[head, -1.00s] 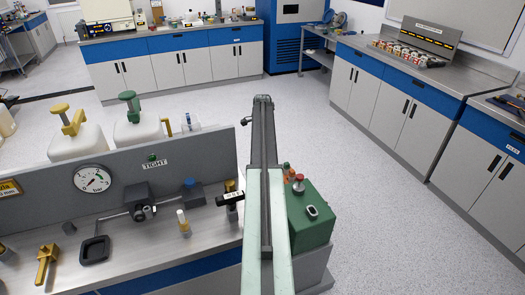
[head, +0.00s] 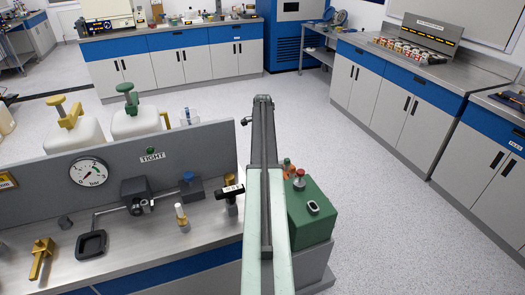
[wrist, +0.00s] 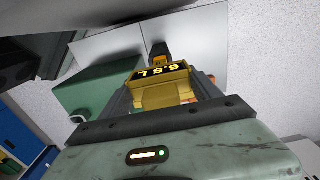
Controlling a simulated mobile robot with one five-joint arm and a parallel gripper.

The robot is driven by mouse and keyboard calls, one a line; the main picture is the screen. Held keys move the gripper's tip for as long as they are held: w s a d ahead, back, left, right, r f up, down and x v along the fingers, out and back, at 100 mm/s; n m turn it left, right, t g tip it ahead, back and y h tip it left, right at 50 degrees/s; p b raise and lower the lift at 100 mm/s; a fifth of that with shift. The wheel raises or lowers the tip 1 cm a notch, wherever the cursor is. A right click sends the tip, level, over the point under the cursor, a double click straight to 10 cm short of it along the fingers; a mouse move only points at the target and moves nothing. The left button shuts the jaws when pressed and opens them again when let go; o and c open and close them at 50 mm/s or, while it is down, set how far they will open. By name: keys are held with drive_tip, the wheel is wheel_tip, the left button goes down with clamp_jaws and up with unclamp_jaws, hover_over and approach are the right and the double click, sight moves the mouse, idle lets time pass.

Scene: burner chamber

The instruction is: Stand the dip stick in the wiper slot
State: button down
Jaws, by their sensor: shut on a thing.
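In the wrist view my gripper (wrist: 163,92) is shut on a yellow block with a black label reading 6.5 L, which I take to be the dip stick's head (wrist: 160,95). A smaller dark and yellow piece shows just beyond it. The rest of the stick is hidden. In the head view my arm runs up the middle and my gripper cannot be made out. I cannot identify the wiper slot for certain. A small brass post with a black, white-labelled top (head: 231,192) stands at the bench's right end, left of my arm.
A green box (head: 310,212) with a red knob stands right of my arm; a green box also shows in the wrist view (wrist: 98,102). Floor at right is clear.

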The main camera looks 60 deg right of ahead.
wheel_tip(320, 180, down, 10)
drive_tip(key=b, duration=1)
drive_tip(key=shift+f, duration=0.2)
idle(1.8)
drive_tip(key=shift+c, duration=0.2)
unclamp_jaws()
drive_tip(key=shift+r, duration=0.1)
wheel_tip(320, 180, up, 8)
drive_tip(key=p, duration=0.8)
